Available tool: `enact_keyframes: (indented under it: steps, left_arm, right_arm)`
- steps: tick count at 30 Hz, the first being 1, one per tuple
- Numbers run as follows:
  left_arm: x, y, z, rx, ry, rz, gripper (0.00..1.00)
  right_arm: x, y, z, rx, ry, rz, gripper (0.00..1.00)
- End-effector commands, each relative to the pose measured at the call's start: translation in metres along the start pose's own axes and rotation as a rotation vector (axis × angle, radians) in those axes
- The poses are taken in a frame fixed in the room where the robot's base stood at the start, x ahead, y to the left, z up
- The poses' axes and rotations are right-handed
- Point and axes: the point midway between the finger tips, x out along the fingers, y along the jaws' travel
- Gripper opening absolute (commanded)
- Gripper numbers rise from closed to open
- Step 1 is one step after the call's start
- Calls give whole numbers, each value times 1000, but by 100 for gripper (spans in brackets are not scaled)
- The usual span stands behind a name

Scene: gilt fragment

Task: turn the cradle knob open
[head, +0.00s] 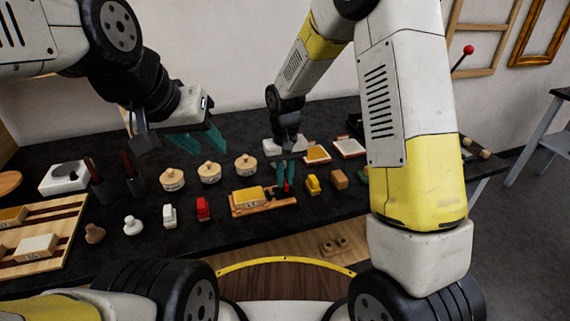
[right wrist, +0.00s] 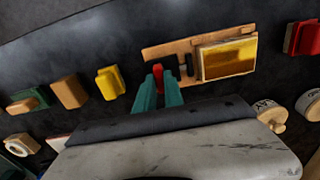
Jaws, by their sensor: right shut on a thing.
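The cradle (head: 264,208) is a wooden board on the dark table, holding a gold-topped block (head: 249,195). It also shows in the right wrist view (right wrist: 152,53), with the gold block (right wrist: 228,58) on it. A red knob (right wrist: 158,72) stands at the end of the cradle beside dark upright parts. My right gripper (head: 286,182) comes down from above, its teal fingers shut on the red knob; the fingers (right wrist: 158,90) partly hide it in the right wrist view. My left gripper (head: 208,142) hangs above the back left of the table, open and empty.
A yellow block (head: 312,184) and a brown block (head: 339,180) stand right of the cradle. A red block (head: 203,208) and a white one (head: 169,215) stand left. Several round lidded pots (head: 209,172) stand behind. A wooden rack (head: 40,238) lies at far left.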

Motion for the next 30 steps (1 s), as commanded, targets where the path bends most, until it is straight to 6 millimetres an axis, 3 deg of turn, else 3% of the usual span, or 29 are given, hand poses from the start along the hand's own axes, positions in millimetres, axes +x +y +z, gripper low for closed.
enact_keyframes:
  steps: [2,3,6,17,30]
  left_arm:
    - [0,0,0,0,0,0,36]
    - [0,0,0,0,0,0,36]
    - [0,0,0,0,0,0,36]
    - [0,0,0,0,0,0,36]
    - [0,0,0,0,0,0,36]
  right_arm:
    - [-1,0,-2,3,5,-1,0]
    - [-1,0,-2,3,5,-1,17]
    - [-1,0,-1,2,4,-1,35]
    - [-4,0,-1,0,2,0,35]
    - [-69,0,-1,0,5,-1,35]
